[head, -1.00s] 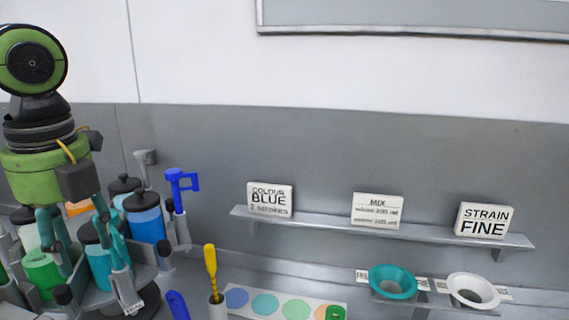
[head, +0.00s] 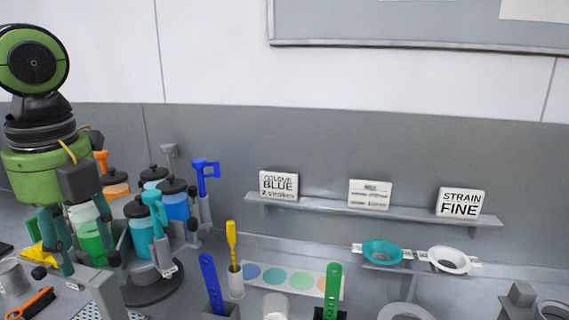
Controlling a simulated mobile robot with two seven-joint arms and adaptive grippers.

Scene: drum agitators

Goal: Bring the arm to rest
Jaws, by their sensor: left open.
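My left gripper (head: 80,245) hangs from the green-and-black arm at the left of the head view. Its teal fingers point down and are apart, with nothing seen held between them. It overlaps the drum agitators in the picture: several jars with coloured contents, including a blue jar (head: 175,204), a teal jar (head: 141,232) and an orange jar (head: 115,186). They stand on a round grey carousel (head: 150,290). I cannot tell whether the fingers touch a jar. My right gripper is out of view.
A wall shelf (head: 380,208) bears a "COLOUR BLUE" sign (head: 279,185), a mix sign (head: 370,195) and a "STRAIN FINE" sign (head: 460,202). A teal funnel (head: 383,252) and a white funnel (head: 449,260) sit below. Blue (head: 211,283) and green (head: 333,290) paddles stand in front, beside a colour strip (head: 300,277).

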